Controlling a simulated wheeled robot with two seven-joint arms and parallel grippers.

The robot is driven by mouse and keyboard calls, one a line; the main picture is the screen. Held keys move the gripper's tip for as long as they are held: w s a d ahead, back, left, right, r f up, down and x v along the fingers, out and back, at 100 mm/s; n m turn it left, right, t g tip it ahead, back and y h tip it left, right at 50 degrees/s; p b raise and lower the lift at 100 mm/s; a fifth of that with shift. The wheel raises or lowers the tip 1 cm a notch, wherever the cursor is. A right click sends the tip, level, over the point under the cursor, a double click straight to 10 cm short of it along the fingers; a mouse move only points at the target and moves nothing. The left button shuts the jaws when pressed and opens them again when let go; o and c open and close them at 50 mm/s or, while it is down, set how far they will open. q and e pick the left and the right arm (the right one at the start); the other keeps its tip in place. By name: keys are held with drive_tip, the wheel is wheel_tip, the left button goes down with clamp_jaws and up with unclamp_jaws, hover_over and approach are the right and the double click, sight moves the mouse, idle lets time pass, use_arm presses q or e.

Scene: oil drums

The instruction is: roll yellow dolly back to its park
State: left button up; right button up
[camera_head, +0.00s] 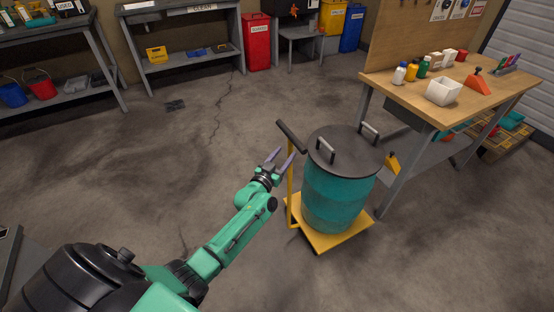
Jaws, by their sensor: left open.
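The yellow dolly (331,239) stands on the concrete floor at centre right. A teal drum (338,195) with a dark lid (345,158) and handles stands on its platform. The dolly's yellow upright post rises on the left side to a dark handle bar (291,137). My left gripper (281,156) is open, its two purple fingers close to the post just below the handle bar. I cannot tell whether the fingers touch the post. My right gripper is not in view. No marked park spot can be made out.
A wooden workbench (475,95) with bottles and a white box stands right behind the drum, its leg close to the dolly. Shelves line the back left, with a red bin (257,42) at the back wall. The floor at left and centre is clear.

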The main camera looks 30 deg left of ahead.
use_arm(q)
drive_tip(key=s, duration=0.5)
drive_tip(key=shift+s, duration=0.15)
drive_tip(key=s+d+f+m+g+p, duration=0.1)
drive_tip(key=s+f+g, duration=0.3)
drive_tip(key=s+f, duration=0.5)
drive_tip(key=s+f+g+p, duration=0.1)
drive_tip(key=s+f+g, duration=0.35)
drive_tip(key=f, duration=0.95)
drive_tip(key=s+f+g, duration=0.2)
drive_tip(key=s+f, duration=0.2)
drive_tip(key=s, duration=0.6)
drive_tip(key=s+f+m+g+p, duration=0.1)
drive_tip(key=s+f+g, duration=0.2)
drive_tip(key=s, duration=0.8)
drive_tip(key=s+f+g, duration=0.3)
drive_tip(key=s+f, duration=0.3)
drive_tip(key=s, duration=0.4)
drive_tip(key=shift+s+d+f+p, duration=0.15)
drive_tip(key=shift+s+d+p, duration=0.2)
drive_tip(key=shift+s, duration=0.05)
